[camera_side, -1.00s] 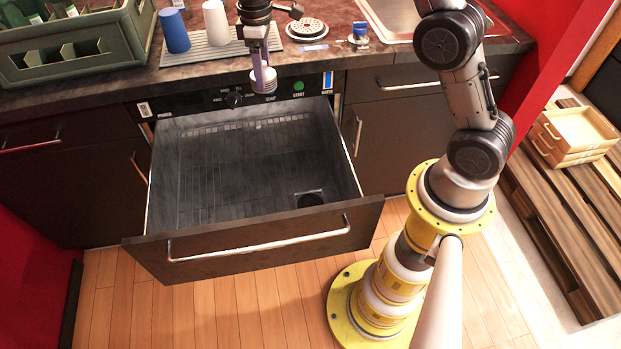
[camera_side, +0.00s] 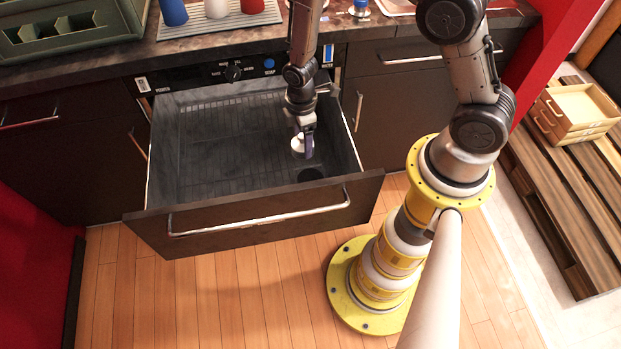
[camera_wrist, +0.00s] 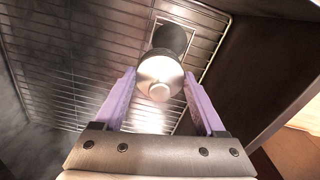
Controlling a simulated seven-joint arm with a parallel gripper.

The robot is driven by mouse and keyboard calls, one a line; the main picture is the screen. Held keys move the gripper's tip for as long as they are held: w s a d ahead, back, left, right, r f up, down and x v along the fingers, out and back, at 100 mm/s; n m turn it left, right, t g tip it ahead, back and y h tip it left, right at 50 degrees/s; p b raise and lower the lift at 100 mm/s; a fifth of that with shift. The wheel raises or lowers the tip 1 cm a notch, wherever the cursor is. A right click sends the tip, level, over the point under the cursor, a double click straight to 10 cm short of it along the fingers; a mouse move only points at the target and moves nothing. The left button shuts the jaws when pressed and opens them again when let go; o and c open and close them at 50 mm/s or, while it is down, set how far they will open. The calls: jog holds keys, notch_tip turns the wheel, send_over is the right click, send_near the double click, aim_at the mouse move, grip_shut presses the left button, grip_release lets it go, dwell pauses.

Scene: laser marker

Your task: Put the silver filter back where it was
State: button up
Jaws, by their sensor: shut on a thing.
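The silver filter (camera_side: 298,145) is a small pale round piece held between the purple fingers of my gripper (camera_side: 304,149), inside the open dishwasher drawer. In the wrist view the filter (camera_wrist: 158,77) shows its shiny round end between the two fingertips. A dark round hole (camera_side: 312,174) in the drawer floor lies just in front of the filter in the side view. In the wrist view the dark opening (camera_wrist: 171,36) shows directly beyond the filter, partly hidden by it. The filter looks apart from the hole, but I cannot tell its exact height.
The drawer's front panel (camera_side: 260,225) with its handle stands pulled out, and its side walls enclose my gripper. A wire rack (camera_wrist: 75,60) lines the drawer. Blue, white and red cups (camera_side: 216,9) stand on the counter, beside a green crate (camera_side: 70,28) at left.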

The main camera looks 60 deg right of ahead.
jog(key=shift+s+f+n, duration=0.5)
jog(key=shift+s+f, duration=0.35)
jog(key=shift+s, duration=0.3)
notch_tip(320, 180, down, 5)
jog(key=shift+s+f, duration=0.1)
jog(key=shift+s, duration=0.05)
jog(key=shift+f, duration=2.35)
jog(key=shift+f, duration=0.1)
jog(key=o, duration=1.4)
